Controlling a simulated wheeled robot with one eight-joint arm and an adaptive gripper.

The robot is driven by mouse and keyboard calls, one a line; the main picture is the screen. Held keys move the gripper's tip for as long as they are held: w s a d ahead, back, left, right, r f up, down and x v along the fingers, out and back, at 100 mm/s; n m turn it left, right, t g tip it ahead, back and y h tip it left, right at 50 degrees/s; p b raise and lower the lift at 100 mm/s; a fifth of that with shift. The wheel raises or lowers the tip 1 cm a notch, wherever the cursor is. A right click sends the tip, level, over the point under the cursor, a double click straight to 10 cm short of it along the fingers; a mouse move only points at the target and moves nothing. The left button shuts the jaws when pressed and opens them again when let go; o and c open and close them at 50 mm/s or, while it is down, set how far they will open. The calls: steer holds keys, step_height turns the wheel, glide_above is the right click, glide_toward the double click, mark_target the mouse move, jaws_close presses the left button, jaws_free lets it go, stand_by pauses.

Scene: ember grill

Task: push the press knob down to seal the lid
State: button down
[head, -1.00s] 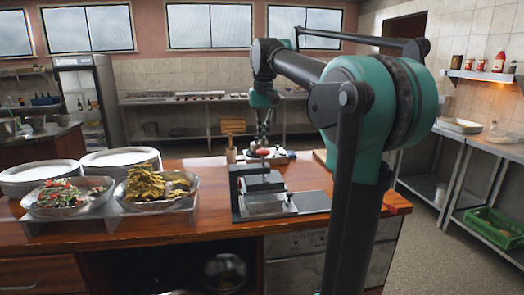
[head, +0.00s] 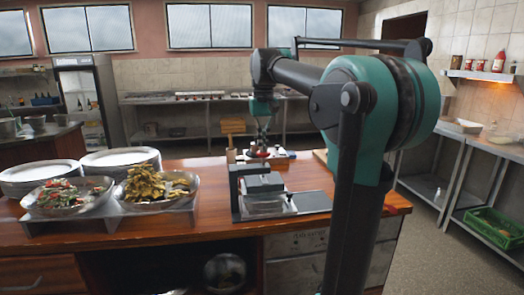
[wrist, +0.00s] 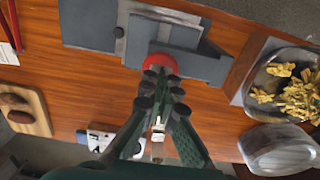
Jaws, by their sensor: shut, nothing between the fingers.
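The red press knob (wrist: 162,63) shows in the wrist view just beyond my fingertips, over the edge of the grey press (wrist: 178,40). In the head view the knob (head: 258,154) is a small red patch behind the press (head: 262,184), partly hidden by my gripper (head: 261,144). My gripper, also in the wrist view (wrist: 161,76), is shut and empty, pointing down at the knob. Its tips overlap the knob's near edge in the picture. I cannot tell for sure whether they touch it. The lid's seal cannot be made out.
Food bowls (head: 158,205) and stacked plates (head: 120,158) stand left of the press. A white-and-dark item (wrist: 101,136) and a wooden board with brown pieces (wrist: 40,108) lie near my gripper. The wooden counter (head: 200,242) is clear in front of the bowls.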

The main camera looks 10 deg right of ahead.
steer(key=shift+f, duration=1.1)
steer(key=shift+r, duration=3.55)
